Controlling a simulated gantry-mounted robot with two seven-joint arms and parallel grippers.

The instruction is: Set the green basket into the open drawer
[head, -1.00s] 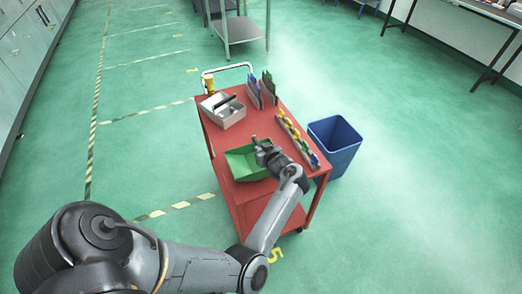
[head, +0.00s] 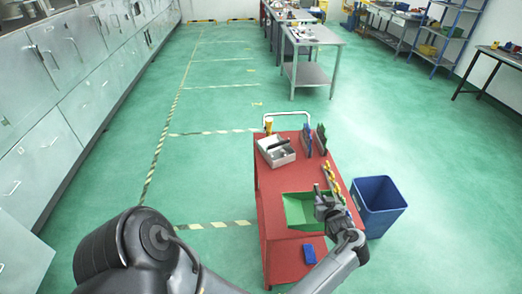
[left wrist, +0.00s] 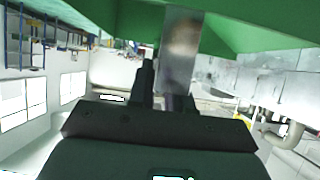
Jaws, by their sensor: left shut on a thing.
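The green basket (head: 298,211) is over the front part of the red cart's top. I cannot tell whether it rests there or is held just above. My left gripper (head: 322,203) is at the basket's right side, shut on it. In the left wrist view the green basket (left wrist: 95,14) fills the top edge, and the dark fingers of my left gripper (left wrist: 160,88) close at its wall. A pale front with a handle (head: 18,255) juts out at the lower left of the cabinet bank; its inside is not visible. My right gripper is not in view.
The red cart (head: 281,178) carries a grey tray (head: 276,152) and upright tools. A blue bin (head: 377,205) stands to its right. A blue object (head: 309,253) is low at the cart. Cabinets (head: 60,120) line the left; green floor between is clear.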

